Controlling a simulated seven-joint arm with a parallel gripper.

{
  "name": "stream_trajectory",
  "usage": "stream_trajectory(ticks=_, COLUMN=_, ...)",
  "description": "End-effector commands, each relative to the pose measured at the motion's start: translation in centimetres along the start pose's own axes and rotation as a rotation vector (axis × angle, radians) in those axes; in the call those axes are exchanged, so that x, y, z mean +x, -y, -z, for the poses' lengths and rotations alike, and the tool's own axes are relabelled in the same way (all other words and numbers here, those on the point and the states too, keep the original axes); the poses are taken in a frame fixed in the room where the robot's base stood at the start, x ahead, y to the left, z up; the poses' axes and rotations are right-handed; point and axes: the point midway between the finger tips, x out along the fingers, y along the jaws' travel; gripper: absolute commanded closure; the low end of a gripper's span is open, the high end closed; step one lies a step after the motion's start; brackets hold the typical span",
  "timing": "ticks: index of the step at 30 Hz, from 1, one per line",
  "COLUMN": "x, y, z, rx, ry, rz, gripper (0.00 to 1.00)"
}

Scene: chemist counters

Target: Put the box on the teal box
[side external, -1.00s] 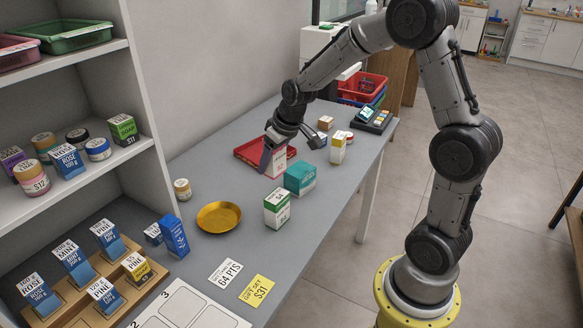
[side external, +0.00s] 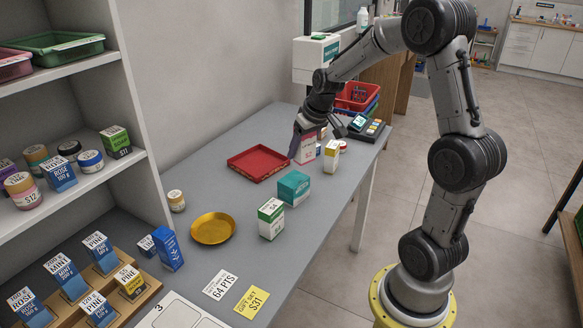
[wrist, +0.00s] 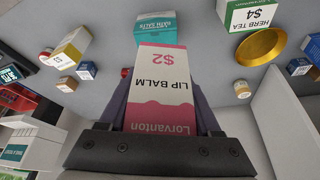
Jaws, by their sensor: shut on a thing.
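My gripper (side external: 303,140) is shut on a white and pink lip balm box (side external: 306,153), marked $2. In the wrist view the box (wrist: 160,85) sits between the two fingers with its printed face towards the camera. The teal box (side external: 293,188) stands on the grey counter, nearer the side camera than the held box. In the wrist view the teal box (wrist: 162,32) shows just beyond the held box. The two boxes look apart. The teal box's top looks clear.
A red tray (side external: 257,163) lies left of my gripper. A yellow and white box (side external: 331,157) stands close on its right. A green and white herb tea box (side external: 271,218) and a gold dish (side external: 213,229) are in front. A card terminal (side external: 366,127) is at the far end.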

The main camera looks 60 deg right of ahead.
Motion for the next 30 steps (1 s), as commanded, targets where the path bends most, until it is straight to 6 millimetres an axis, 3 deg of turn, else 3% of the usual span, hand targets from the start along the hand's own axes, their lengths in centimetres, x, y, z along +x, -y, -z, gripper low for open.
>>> stream_trajectory(ticks=3, x=2.8, y=-0.2, z=1.0, rx=0.0, ry=0.005, rz=0.002, gripper=0.93)
stream_trajectory(ticks=9, x=6.2, y=-0.6, z=2.1, rx=-0.002, ry=0.001, rz=0.001, gripper=0.93)
stream_trajectory(ticks=17, x=7.8, y=-0.7, z=2.6, rx=-0.001, ry=0.0, rz=0.001, gripper=0.93)
stream_trajectory(ticks=24, x=10.6, y=-0.7, z=1.5, rx=0.0, ry=0.001, rz=0.001, gripper=0.93)
stream_trajectory(ticks=30, x=10.6, y=-0.7, z=1.5, rx=-0.001, ry=-0.002, rz=0.0, gripper=0.93)
